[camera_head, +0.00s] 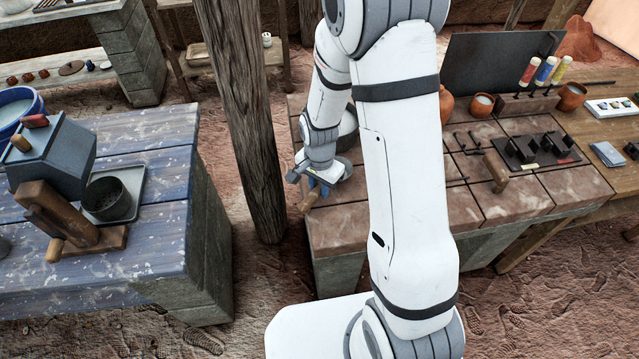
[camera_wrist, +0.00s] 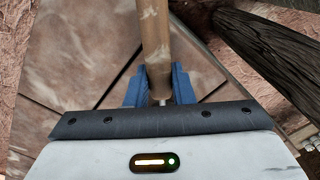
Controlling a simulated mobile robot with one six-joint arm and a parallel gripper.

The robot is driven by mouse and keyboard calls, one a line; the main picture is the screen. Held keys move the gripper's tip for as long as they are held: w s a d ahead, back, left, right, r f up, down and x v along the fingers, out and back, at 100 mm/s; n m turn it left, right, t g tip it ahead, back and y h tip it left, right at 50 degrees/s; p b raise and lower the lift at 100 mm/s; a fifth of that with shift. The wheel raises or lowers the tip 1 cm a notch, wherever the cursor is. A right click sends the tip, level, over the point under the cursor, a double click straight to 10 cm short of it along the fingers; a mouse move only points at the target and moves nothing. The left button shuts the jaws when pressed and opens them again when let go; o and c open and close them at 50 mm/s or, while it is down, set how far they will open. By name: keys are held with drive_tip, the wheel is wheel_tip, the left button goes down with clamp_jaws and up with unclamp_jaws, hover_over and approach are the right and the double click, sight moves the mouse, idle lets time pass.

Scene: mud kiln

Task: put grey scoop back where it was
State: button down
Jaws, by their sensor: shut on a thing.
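My gripper (camera_head: 320,189) is at the left end of the brown tiled worktop (camera_head: 340,228), left of my arm's upper link. Its blue fingers are shut on a wooden handle, which I take to be the grey scoop's handle (camera_head: 308,203). In the wrist view the handle (camera_wrist: 155,40) runs up between the two fingers (camera_wrist: 158,88). My arm hides part of this area. I cannot tell whether the scoop touches the worktop.
A grey pot (camera_head: 348,127) stands behind the gripper. A wooden post (camera_head: 243,110) rises close to its left. The blue table (camera_head: 150,245) at left holds a tilted grey box (camera_head: 50,155) and a dark cup (camera_head: 107,200). A black rack (camera_head: 535,150) and small bottles stand at right.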

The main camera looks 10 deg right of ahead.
drive_tip(key=shift+f+b, duration=0.5)
drive_tip(key=shift+f, duration=0.1)
idle(0.3)
drive_tip(key=c, duration=1.2)
unclamp_jaws()
drive_tip(key=shift+o, duration=0.2)
